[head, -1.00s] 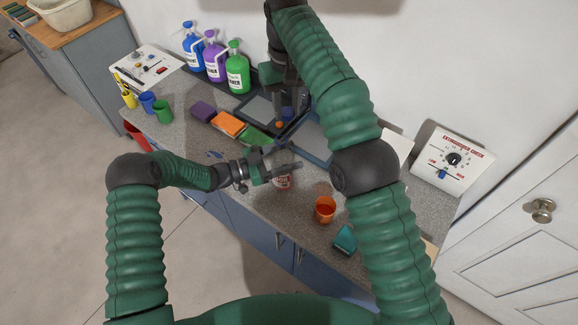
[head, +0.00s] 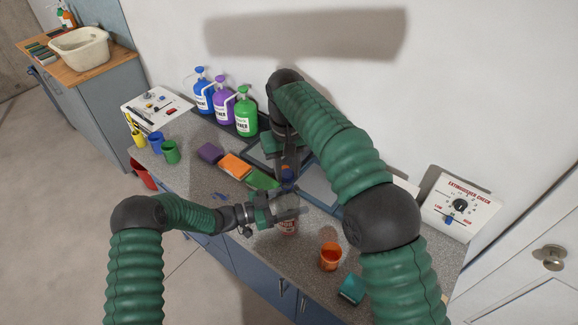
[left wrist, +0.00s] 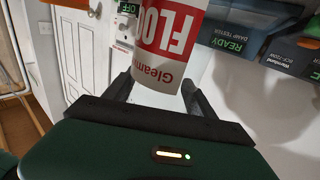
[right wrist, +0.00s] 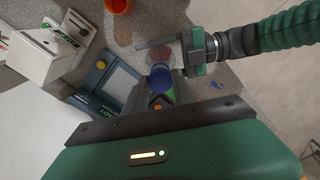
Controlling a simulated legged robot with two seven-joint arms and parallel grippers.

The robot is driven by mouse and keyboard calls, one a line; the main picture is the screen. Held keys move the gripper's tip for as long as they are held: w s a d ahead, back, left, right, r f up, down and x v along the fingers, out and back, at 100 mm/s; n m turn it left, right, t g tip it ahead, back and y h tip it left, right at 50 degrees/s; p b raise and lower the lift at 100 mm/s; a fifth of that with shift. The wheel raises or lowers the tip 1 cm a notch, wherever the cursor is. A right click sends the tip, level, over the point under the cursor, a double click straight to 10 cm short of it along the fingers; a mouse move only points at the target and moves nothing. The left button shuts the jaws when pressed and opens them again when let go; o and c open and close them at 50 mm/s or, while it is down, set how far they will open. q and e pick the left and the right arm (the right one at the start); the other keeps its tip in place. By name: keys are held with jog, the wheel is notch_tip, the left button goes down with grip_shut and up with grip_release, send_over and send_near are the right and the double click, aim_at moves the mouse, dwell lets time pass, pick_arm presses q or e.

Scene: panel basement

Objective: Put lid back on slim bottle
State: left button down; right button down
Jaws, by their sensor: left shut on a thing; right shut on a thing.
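The slim bottle (head: 289,228), white with a red label, stands upright by the counter's front edge. My left gripper (head: 284,210) is shut on it. In the left wrist view the bottle (left wrist: 162,45) sits between the two fingers, its label upside down and one end out of frame. My right gripper (head: 289,160) is shut on the blue lid (head: 288,174) and points down, just above and behind my left gripper. In the right wrist view the lid (right wrist: 162,80) is at the fingertips, close to my left gripper (right wrist: 165,46). The bottle's mouth is hidden; I cannot tell whether the lid touches it.
An orange cup (head: 330,256) and a teal block (head: 351,289) stand to the right on the counter. Blue, purple and green jugs (head: 222,100) stand at the back left.

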jog(key=shift+d+f, duration=0.1)
jog(key=shift+d, duration=0.65)
jog(key=shift+a+f, duration=0.1)
jog(key=shift+f, duration=0.4)
jog(key=shift+w+a+f, duration=0.1)
jog(key=shift+a+f, duration=0.15)
jog(key=shift+a, duration=0.15)
jog(key=shift+d, duration=0.2)
jog(key=shift+f, duration=0.55)
